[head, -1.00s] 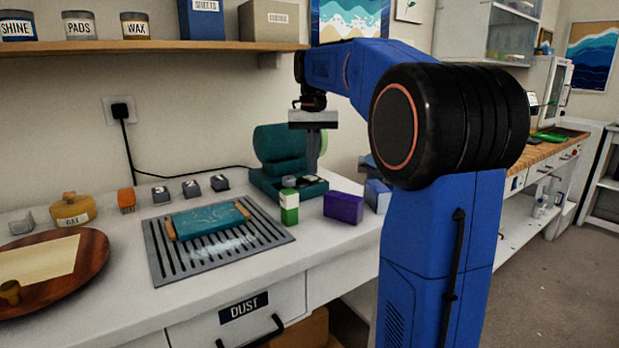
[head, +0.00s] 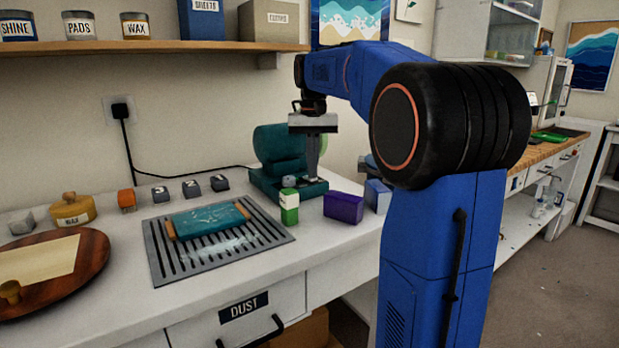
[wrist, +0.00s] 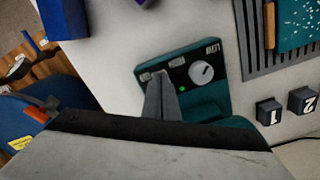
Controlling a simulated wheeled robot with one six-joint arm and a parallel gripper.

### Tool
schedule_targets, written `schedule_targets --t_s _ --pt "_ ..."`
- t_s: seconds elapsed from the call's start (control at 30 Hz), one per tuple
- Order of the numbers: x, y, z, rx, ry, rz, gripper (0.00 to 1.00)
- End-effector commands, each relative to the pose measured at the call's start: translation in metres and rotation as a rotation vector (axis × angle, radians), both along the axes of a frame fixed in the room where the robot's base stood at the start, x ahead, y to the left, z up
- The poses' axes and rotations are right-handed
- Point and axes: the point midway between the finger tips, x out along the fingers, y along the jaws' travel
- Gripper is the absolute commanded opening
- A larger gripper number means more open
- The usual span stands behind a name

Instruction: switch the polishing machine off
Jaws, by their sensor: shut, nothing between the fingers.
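The polishing machine (head: 277,150) is a teal unit at the back of the white counter. Its control panel also shows in the wrist view (wrist: 220,97), with a white round knob (wrist: 201,73), a small lit green light (wrist: 182,88) and small labels that I cannot read surely. My gripper (head: 312,178) points down over the panel, shut and empty. In the wrist view its fingertips (wrist: 158,76) are over the end of the panel away from the knob and hide what lies under them. I cannot tell whether they touch it.
A green-and-white bottle (head: 289,206) and a purple box (head: 343,207) stand close in front of the machine. A slotted grey grate (head: 165,262) with a teal board (head: 208,219) lies to the left. Numbered grey blocks (head: 190,188) stand behind it.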

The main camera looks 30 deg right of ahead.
Motion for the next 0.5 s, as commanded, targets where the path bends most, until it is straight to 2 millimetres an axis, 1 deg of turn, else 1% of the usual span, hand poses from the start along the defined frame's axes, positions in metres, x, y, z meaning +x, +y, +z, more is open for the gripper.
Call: schedule_targets --t_s 0.27,0.5 --pt "0.0 0.0 -0.001 0.0 0.0 0.0 0.0" --pt "0.001 0.0 0.013 0.0 -0.001 0.0 0.0"
